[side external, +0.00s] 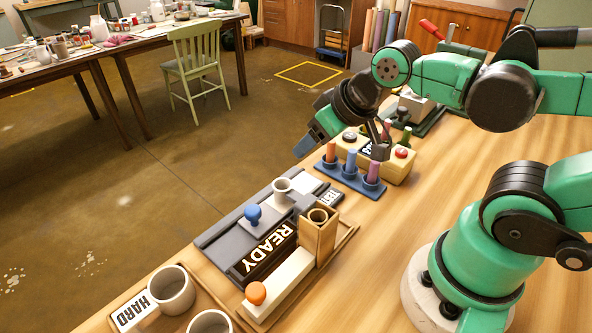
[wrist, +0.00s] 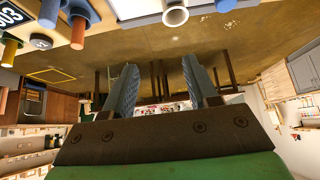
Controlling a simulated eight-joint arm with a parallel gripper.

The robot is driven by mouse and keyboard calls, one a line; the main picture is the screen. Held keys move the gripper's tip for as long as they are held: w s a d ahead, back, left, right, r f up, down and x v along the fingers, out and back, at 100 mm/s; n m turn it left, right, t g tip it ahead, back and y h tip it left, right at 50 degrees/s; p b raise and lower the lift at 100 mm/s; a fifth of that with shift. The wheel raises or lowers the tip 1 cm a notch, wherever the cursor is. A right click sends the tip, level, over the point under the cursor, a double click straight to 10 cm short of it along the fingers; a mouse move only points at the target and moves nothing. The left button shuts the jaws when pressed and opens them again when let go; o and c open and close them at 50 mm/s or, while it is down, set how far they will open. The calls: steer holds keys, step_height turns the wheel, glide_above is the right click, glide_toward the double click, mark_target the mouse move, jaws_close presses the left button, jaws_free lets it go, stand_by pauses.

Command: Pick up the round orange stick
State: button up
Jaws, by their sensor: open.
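A round orange stick (side external: 331,151) stands upright in the left socket of a blue holder (side external: 347,182), beside a blue stick (side external: 350,160) and a purple stick (side external: 373,172). My gripper (side external: 308,144) is open and empty, tilted above and left of the holder. In the wrist view, upside down, its two fingers (wrist: 160,75) have clear space between them and point towards the far room. An orange stick-like piece (wrist: 48,12) shows at that view's top left, apart from the fingers; I cannot tell for sure whether it is the same stick.
A READY sign (side external: 265,252), a blue knob (side external: 253,213), an orange knob (side external: 256,293), a wooden block with a hole (side external: 318,235) and white cups (side external: 171,290) stand nearer.

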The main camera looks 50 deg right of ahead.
steer(key=shift+o, duration=0.6)
steer(key=m+g+y, duration=0.2)
steer(key=m+g, duration=0.1)
steer(key=m, duration=2.5)
glide_toward(334, 141)
steer(key=x, duration=0.5)
steer(key=shift+w+d+m+g, duration=0.1)
steer(key=shift+w+m+g, duration=0.1)
steer(key=shift+m+g, duration=0.1)
steer(key=shift+f+y, duration=0.3)
steer(key=shift+x, duration=2.55)
